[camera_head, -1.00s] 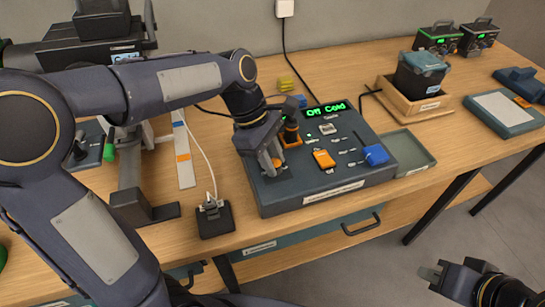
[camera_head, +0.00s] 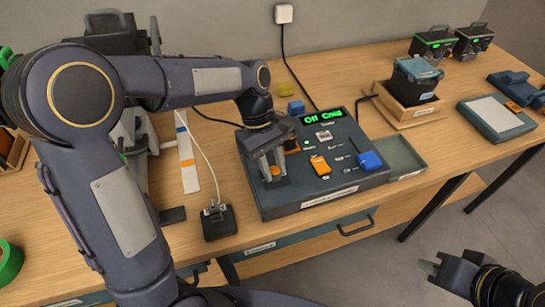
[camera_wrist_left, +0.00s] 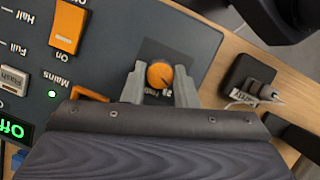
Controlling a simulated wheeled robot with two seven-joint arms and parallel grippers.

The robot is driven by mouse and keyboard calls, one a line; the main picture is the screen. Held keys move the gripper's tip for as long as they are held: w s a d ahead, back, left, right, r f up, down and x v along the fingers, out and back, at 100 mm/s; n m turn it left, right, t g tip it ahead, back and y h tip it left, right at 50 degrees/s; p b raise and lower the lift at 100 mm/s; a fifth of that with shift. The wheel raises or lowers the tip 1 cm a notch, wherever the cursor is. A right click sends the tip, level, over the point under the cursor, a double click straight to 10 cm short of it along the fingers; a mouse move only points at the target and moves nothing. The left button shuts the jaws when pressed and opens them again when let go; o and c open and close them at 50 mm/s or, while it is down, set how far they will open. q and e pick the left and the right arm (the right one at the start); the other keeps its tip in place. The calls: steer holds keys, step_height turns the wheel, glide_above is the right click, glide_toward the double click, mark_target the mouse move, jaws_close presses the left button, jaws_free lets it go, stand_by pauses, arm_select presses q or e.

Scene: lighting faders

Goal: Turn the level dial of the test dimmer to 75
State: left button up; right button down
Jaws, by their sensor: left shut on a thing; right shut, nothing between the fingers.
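The test dimmer (camera_head: 330,198) is a dark grey sloped box on the wooden bench, with a green display (camera_head: 324,115) at its back that reads roughly "Off Cold". Its level dial is a small round orange knob (camera_wrist_left: 160,75) with a dark pointer line, on a dark scale plate near the panel's left end. My left gripper (camera_head: 272,170) is over this dial, its fingers on either side of the knob and shut on it. Most scale numbers are hidden or too small to read. My right gripper (camera_head: 430,267) is shut and empty, off the bench at the lower right.
The panel also has an orange rocker switch (camera_head: 320,165) and a blue knob (camera_head: 370,160). A black socket block (camera_head: 218,222) with a white cable stands left of the dimmer. A tray (camera_head: 400,155) lies to its right.

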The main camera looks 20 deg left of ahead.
arm_select(q)
steer(key=m+p, duration=0.1)
steer(key=m, duration=0.1)
steer(key=m+g+y+p, duration=0.1)
steer(key=m+p, duration=0.1)
steer(key=shift+w+d+r+m, duration=0.1)
steer(key=shift+r+m, duration=0.05)
steer(key=shift+m, duration=0.15)
steer(key=m+y+p, duration=0.1)
steer(key=m, duration=0.1)
steer(key=shift+d+m+g, duration=0.1)
steer(key=shift+m+g, duration=0.2)
steer(key=shift+m, duration=0.1)
steer(key=m+y+p, duration=0.1)
steer(key=m, duration=0.1)
steer(key=shift+m, duration=0.4)
steer(key=m+y+p, duration=0.1)
steer(key=m+y, duration=0.1)
steer(key=m, duration=0.3)
steer(key=shift+d, duration=0.2)
steer(key=m+t+y, duration=0.1)
steer(key=m, duration=0.2)
steer(key=m+y, duration=0.1)
steer(key=m, duration=0.2)
steer(key=shift+d+t+p, duration=0.1)
steer(key=shift+t+p, duration=0.2)
steer(key=shift+t, duration=0.1)
steer(key=shift+m, duration=0.3)
steer(key=o, duration=1)
